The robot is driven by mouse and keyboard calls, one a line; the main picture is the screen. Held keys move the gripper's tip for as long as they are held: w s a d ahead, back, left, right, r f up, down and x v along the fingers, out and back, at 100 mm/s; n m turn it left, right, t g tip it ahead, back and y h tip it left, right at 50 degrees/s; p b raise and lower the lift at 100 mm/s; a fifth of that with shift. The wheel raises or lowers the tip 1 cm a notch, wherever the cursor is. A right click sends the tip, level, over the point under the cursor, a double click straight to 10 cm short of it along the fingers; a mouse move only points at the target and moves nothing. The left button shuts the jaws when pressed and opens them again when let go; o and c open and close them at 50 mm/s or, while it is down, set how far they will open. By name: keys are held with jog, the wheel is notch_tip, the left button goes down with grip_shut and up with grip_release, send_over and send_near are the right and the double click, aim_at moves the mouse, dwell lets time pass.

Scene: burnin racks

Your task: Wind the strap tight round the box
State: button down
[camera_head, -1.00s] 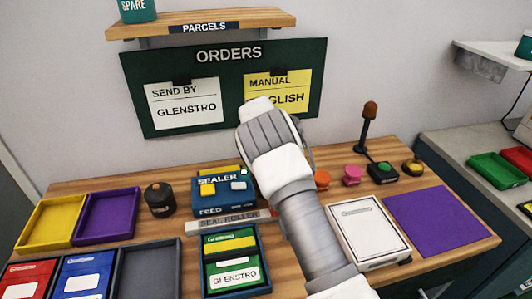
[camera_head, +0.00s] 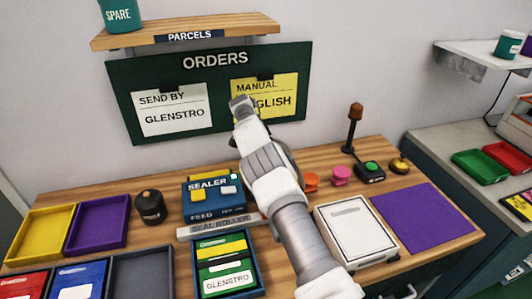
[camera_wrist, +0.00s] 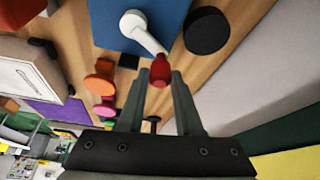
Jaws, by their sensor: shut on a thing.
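The blue sealer (camera_head: 211,199) stands on the wooden bench, with a yellow and a white block on its front. In the wrist view, a blue body (camera_wrist: 140,22) carries a white crank arm (camera_wrist: 143,33) ending in a red knob (camera_wrist: 160,70). My gripper (camera_wrist: 160,78) is shut on this red knob. In the head view my arm hides the gripper and crank. A green box (camera_head: 222,262) with a yellow band and a GLENSTRO label lies in a dark blue tray before the grey seal roller (camera_head: 218,224). I cannot make out how tight any strap is.
A dark round pot (camera_head: 150,206) stands left of the sealer. Orange and pink knobs (camera_head: 341,175), a button box (camera_head: 370,172) and a brown-topped post (camera_head: 354,125) stand to the right. A white box (camera_head: 355,235) and purple mat (camera_head: 424,216) lie at the right front.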

jog(key=shift+s+d+m+g+p, duration=0.2)
jog(key=shift+d+m+g+p, duration=0.2)
jog(key=shift+m+p, duration=0.35)
dwell(0.8)
jog(key=c, duration=0.6)
grip_release()
jog(key=shift+r, duration=0.1)
